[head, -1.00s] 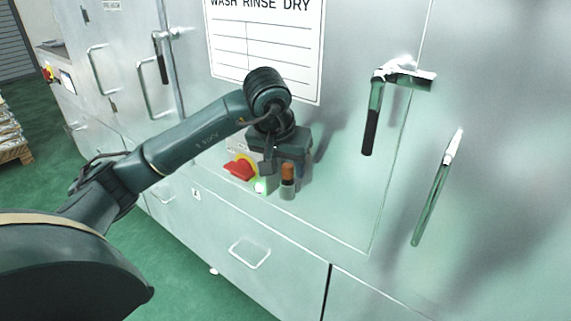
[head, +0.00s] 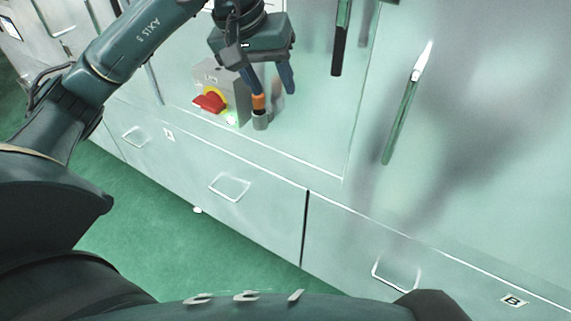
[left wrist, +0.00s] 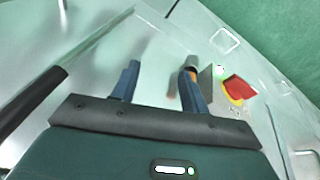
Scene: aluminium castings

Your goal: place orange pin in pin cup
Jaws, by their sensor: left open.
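The orange pin (head: 259,102) stands upright at the mouth of the small grey pin cup (head: 262,121) on the machine front; its lower part is hidden in the cup. My left gripper (head: 274,90) is open just above, with one blue finger beside or in front of the pin's top and the other apart to the right. In the left wrist view, the open gripper (left wrist: 160,80) has nothing between its fingers. The orange pin (left wrist: 191,72) shows close by the right finger, partly hidden by it, with the cup (left wrist: 193,60) beyond. My right gripper is not in view.
A drawer handle (head: 229,187) sits below, above green floor.

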